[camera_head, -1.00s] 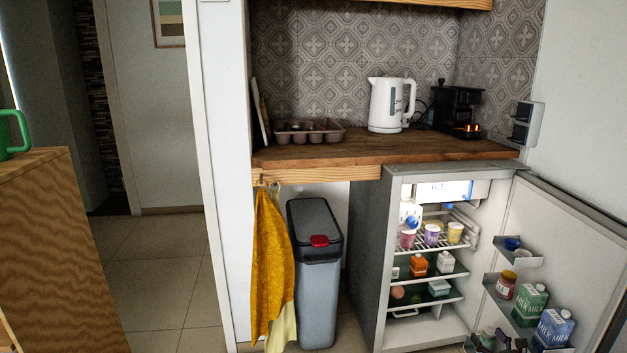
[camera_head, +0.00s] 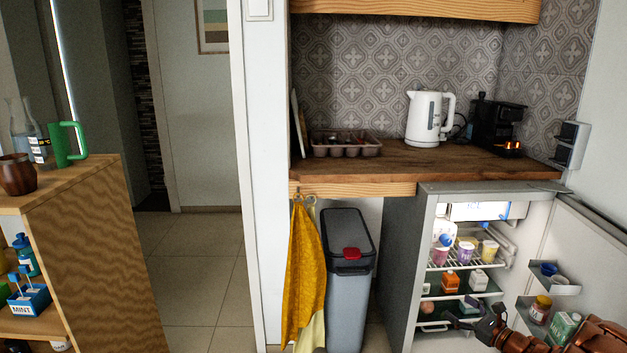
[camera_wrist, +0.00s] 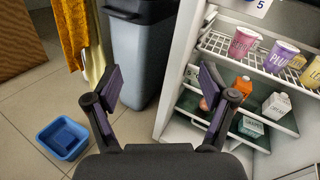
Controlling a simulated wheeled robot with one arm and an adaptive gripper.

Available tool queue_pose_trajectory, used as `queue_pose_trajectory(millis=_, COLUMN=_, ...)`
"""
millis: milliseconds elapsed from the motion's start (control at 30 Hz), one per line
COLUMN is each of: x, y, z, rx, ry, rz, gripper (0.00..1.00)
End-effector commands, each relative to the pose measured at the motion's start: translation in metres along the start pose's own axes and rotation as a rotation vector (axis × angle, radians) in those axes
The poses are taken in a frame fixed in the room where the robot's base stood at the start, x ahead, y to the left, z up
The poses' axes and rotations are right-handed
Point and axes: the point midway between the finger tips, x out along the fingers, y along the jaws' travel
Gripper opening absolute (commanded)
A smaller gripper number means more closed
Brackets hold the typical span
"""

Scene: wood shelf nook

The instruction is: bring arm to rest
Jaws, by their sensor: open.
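My gripper (camera_head: 474,320) is at the lower right of the head view, in front of the open fridge (camera_head: 428,262). In the wrist view my gripper (camera_wrist: 160,92) has its two dark fingers spread apart with nothing between them. Part of my arm reaches in from the lower right corner of the head view and covers the lower fridge and part of the door (camera_head: 588,262). The grey bin (camera_wrist: 143,50) lies beyond the fingers in the wrist view, and the fridge wall (camera_wrist: 182,72) is behind the right finger.
Fridge shelves hold cups (camera_wrist: 243,42), cartons (camera_wrist: 276,106) and other items. A blue tub (camera_wrist: 62,137) sits on the floor. A yellow towel (camera_head: 304,275) hangs by the bin. A wooden shelf unit (camera_head: 100,250) stands left. The counter (camera_head: 440,166) holds a white kettle (camera_head: 424,119).

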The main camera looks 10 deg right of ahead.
Motion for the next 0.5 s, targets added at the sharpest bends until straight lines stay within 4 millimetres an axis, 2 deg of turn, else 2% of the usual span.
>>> queue_pose_trajectory(millis=33, x=0.013, y=0.015, z=0.032, rx=-0.027, ry=-0.005, rz=0.054, gripper=0.83)
queue_pose_trajectory(millis=200, x=0.045, y=0.073, z=0.102, rx=-0.118, ry=-0.009, rz=0.238, gripper=0.83)
queue_pose_trajectory(millis=333, x=0.059, y=0.121, z=0.151, rx=-0.189, ry=-0.012, rz=0.377, gripper=0.83)
queue_pose_trajectory(millis=500, x=0.065, y=0.183, z=0.210, rx=-0.292, ry=-0.014, rz=0.555, gripper=0.83)
